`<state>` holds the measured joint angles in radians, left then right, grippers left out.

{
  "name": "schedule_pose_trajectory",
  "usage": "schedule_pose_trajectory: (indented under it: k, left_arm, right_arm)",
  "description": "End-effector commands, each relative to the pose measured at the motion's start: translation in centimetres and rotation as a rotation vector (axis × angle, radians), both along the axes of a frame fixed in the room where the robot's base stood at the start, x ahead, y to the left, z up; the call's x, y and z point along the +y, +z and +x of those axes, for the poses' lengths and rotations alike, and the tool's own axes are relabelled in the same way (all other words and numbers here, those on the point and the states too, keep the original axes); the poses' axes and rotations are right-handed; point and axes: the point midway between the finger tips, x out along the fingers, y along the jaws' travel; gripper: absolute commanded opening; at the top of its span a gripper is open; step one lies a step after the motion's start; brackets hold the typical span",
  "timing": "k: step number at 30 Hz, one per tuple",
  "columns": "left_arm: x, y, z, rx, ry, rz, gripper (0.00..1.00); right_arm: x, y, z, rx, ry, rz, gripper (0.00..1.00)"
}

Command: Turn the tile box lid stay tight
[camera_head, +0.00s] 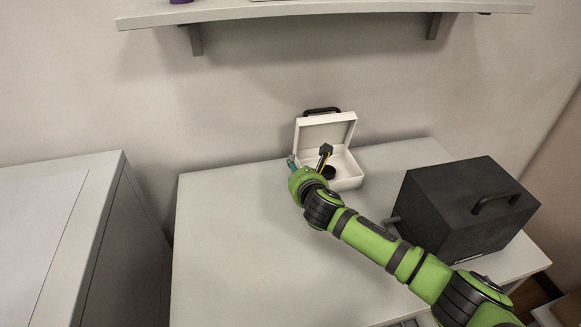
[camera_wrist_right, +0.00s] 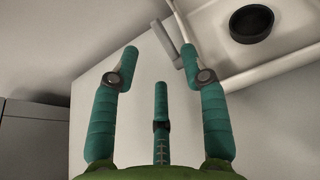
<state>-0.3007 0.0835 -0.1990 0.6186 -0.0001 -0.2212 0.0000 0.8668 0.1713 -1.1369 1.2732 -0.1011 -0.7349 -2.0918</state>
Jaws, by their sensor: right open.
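The white tile box (camera_head: 345,180) stands at the back of the table with its lid (camera_head: 324,132) raised; it also shows in the wrist view (camera_wrist_right: 285,65). A short grey bar (camera_wrist_right: 166,42), which looks like the lid stay, is beside the box's near corner. My right gripper (camera_head: 291,162) is at the left side of the box. In the wrist view its teal fingers (camera_wrist_right: 158,58) are spread and empty. The bar lies between the fingertips, close to the right one; I cannot tell whether they touch. My left gripper is out of view.
A round black piece (camera_wrist_right: 251,23) lies inside the box. A large black case (camera_head: 465,210) with a handle stands at the table's right. A shelf (camera_head: 320,12) hangs above, and a grey cabinet (camera_head: 50,225) is at left. The table's (camera_head: 235,260) front left is clear.

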Motion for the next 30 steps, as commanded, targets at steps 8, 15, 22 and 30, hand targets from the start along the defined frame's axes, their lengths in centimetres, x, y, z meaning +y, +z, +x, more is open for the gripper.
schedule_pose_trajectory:
  k: [8, 15, 22, 30]
  left_arm:
    - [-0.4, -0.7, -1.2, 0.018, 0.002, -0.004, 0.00]
    - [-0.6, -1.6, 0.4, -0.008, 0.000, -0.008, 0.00]
    - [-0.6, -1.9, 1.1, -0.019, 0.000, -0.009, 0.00]
    - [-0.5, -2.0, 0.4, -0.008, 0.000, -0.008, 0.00]
  right_arm:
    - [0.9, -1.2, 2.7, 0.000, -0.002, 0.000, 0.45]
    - [1.6, -2.1, 4.8, 0.001, -0.002, 0.002, 0.45]
    - [1.9, -2.4, 5.7, 0.001, -0.001, 0.002, 0.45]
    - [1.9, -2.4, 5.8, 0.001, 0.000, 0.002, 0.45]
